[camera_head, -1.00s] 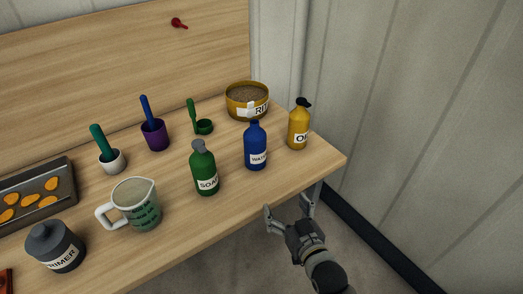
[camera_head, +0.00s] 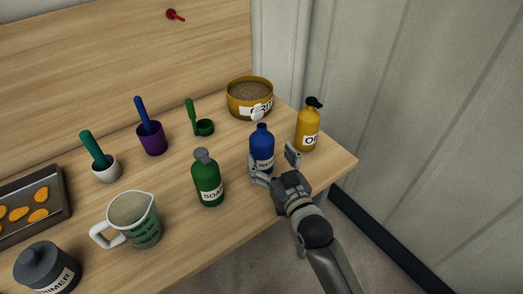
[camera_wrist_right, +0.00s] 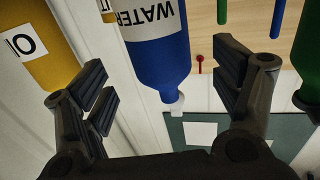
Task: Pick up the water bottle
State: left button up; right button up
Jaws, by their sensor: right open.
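The blue water bottle (camera_head: 262,142), labelled WATER, stands upright near the table's front edge. My right gripper (camera_head: 275,167) is open at the bottle's near side, one finger by its lower left and the other to its right. In the right wrist view, the bottle (camera_wrist_right: 155,58) appears upside down between the open fingers of my right gripper (camera_wrist_right: 165,82), with visible gaps on both sides. Its lower part is partly hidden by the gripper in the head view. My left gripper is not in view.
A green soap bottle (camera_head: 208,180) stands left of the water bottle and a yellow bottle (camera_head: 308,128) stands close on its right. A yellow bowl (camera_head: 243,88) is behind it. A measuring jug (camera_head: 134,215) is farther left. The wall (camera_head: 420,120) is at right.

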aim_at(267, 152)
jog(key=shift+w+a, duration=0.2)
jog(key=shift+w, duration=0.15)
jog(key=shift+w+a, duration=0.1)
jog(key=shift+w, duration=0.15)
jog(key=p+x, duration=0.1)
jog(key=x, duration=0.3)
jog(key=shift+r, duration=0.15)
jog(key=shift+w+a, duration=0.1)
jog(key=shift+w, duration=0.3)
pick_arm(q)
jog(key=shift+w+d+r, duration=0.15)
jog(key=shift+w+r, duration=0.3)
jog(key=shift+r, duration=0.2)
pick_arm(e)
jog(key=c, duration=1.4)
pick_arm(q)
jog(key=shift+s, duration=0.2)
